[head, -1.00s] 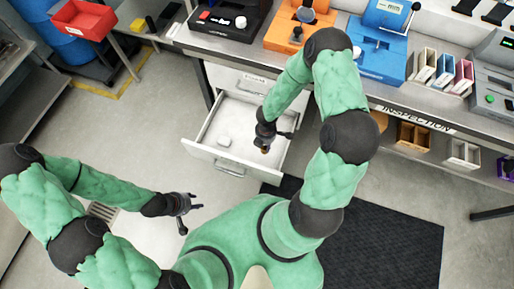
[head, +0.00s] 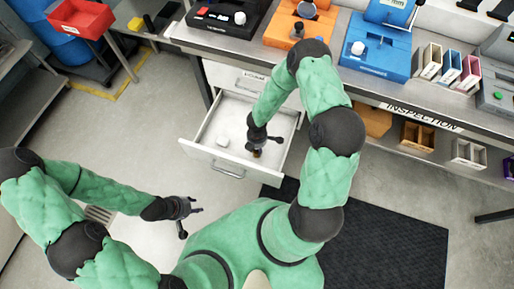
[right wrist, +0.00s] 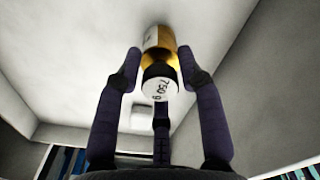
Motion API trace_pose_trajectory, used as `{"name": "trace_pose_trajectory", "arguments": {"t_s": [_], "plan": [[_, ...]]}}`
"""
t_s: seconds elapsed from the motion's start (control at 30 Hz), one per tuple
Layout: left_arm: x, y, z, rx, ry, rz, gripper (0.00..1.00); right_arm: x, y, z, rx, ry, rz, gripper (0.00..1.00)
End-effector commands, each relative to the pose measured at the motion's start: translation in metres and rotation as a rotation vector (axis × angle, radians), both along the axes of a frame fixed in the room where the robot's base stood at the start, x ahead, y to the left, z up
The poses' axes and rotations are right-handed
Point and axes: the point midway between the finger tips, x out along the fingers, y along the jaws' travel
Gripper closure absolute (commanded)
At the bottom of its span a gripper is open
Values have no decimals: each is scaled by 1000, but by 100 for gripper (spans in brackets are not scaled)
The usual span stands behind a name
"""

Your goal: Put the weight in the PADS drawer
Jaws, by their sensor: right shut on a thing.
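The weight (right wrist: 160,60) is a brass-coloured cylinder with a dark band and a white end marked 750 g. My right gripper (right wrist: 158,70) is shut on it, and the weight lies between the fingers in the right wrist view. In the head view the right gripper (head: 257,146) is inside the outline of the open white drawer (head: 196,152), right of its middle. The weight shows there as a small brownish spot (head: 256,154) below the fingers. I cannot tell whether it touches the drawer floor. My left gripper (head: 190,208) is open and empty over the floor at lower left.
The bench top carries an orange device (head: 298,30) and a blue device (head: 375,50). A dark mat (head: 390,235) lies on the floor.

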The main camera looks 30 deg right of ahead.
Motion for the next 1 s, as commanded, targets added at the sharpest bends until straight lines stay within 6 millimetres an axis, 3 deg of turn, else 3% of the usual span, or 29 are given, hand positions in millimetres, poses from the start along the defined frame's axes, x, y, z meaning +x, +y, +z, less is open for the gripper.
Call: {"name": "trace_pose_trajectory", "arguments": {"t_s": [0.2,0.23,0.3,0.73,1.0], "plan": [[0,0,-3,0,0,0,60,1,0,-2,0,-2,0,100],[0,0,-3,0,0,0,60,0,0,-3,0,0,0,56],[0,0,-2,0,0,0,60,0,0,-2,0,1,0,38],[0,0,2,0,0,0,60,0,0,2,0,1,0,38],[0,0,27,0,0,0,60,0,0,50,0,-1,0,38]]}}
